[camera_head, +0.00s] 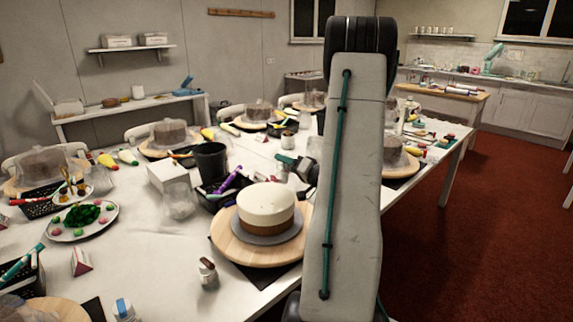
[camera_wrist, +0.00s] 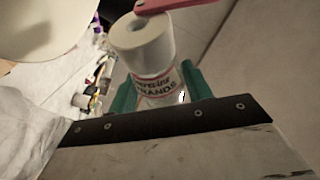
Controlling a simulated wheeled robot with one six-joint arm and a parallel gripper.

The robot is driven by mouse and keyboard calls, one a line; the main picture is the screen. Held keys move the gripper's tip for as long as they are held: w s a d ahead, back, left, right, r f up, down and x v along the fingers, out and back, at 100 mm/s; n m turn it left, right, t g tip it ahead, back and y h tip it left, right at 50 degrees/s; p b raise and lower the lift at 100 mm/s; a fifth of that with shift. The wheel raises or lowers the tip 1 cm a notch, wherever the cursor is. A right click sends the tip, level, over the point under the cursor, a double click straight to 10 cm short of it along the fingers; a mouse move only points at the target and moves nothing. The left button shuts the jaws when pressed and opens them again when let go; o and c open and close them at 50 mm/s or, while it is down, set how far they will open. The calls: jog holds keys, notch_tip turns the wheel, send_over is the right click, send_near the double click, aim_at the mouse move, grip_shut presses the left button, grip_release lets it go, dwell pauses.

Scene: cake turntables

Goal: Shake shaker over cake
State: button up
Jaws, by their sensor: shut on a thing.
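The cake (camera_head: 266,205), cream on top and brown below, stands on a grey board on a round wooden turntable (camera_head: 232,245) near the table's right edge. In the wrist view, my gripper (camera_wrist: 160,88) has its teal fingers shut on a white shaker (camera_wrist: 148,48) with a red band and printed label. A red piece crosses the shaker's far end. A pale rounded shape, likely the cake (camera_wrist: 40,25), fills the upper left of the wrist view, apart from the shaker. In the head view, my arm stands right of the cake and hides the shaker and much of my gripper.
A small jar (camera_head: 208,273) stands in front of the turntable. A black cup (camera_head: 211,160), a white box (camera_head: 168,176) and a plate of coloured sweets (camera_head: 84,218) lie to the left. Several covered cakes line the table. Open red floor (camera_head: 450,250) is at right.

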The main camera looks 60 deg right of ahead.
jog(key=shift+r, duration=0.1)
jog(key=shift+w+d+r, duration=0.2)
jog(key=shift+d+r, duration=0.25)
jog(key=shift+s+a+f, duration=0.2)
jog(key=shift+a+f, duration=0.3)
jog(key=shift+a, duration=0.05)
jog(key=shift+r+n, duration=0.15)
jog(key=shift+n, duration=0.25)
jog(key=shift+t, duration=0.3)
